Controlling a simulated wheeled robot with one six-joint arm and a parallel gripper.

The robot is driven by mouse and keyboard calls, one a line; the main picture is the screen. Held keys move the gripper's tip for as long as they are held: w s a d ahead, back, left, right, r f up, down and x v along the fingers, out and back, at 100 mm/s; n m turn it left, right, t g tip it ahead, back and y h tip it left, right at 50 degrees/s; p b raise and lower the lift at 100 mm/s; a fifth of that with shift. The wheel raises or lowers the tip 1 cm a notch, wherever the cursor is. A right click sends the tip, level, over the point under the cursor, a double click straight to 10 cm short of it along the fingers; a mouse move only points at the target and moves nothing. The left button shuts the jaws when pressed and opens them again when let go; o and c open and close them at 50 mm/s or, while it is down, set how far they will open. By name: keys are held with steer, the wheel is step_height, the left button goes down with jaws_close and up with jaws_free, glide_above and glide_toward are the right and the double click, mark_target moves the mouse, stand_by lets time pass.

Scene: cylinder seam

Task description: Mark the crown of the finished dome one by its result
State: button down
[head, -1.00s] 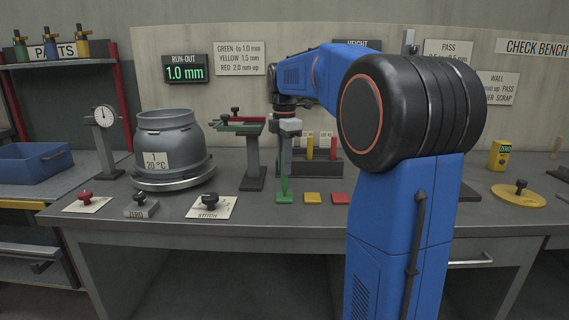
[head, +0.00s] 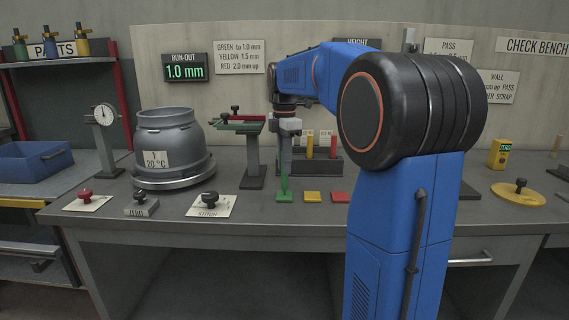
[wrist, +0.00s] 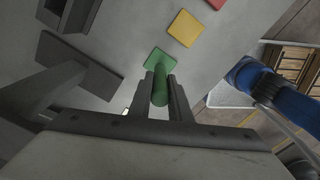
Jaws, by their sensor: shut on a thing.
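My gripper (head: 285,168) is shut on a green marker (head: 284,185), which points down at the green pad (head: 284,197); I cannot tell whether the tip touches it. In the wrist view the marker (wrist: 160,85) sits between the two fingers, over the green pad (wrist: 158,60). Dome one (head: 168,135), a grey vessel labelled "1 20 °C", stands on a round turntable (head: 172,179) at the left. The run-out display (head: 185,72) reads 1.0 mm. The card (head: 239,58) reads green to 1.0 mm, yellow 1.5 mm, red 2.0 mm up.
A yellow pad (head: 312,197) and a red pad (head: 340,197) lie right of the green one. Behind stands a rack (head: 322,162) with yellow and red markers. A post with a green and red arm (head: 255,150) stands between dome and gripper. A dial gauge (head: 104,115) is left of the dome.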

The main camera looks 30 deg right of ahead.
stand_by(0.3)
steer(key=shift+r, duration=3.45)
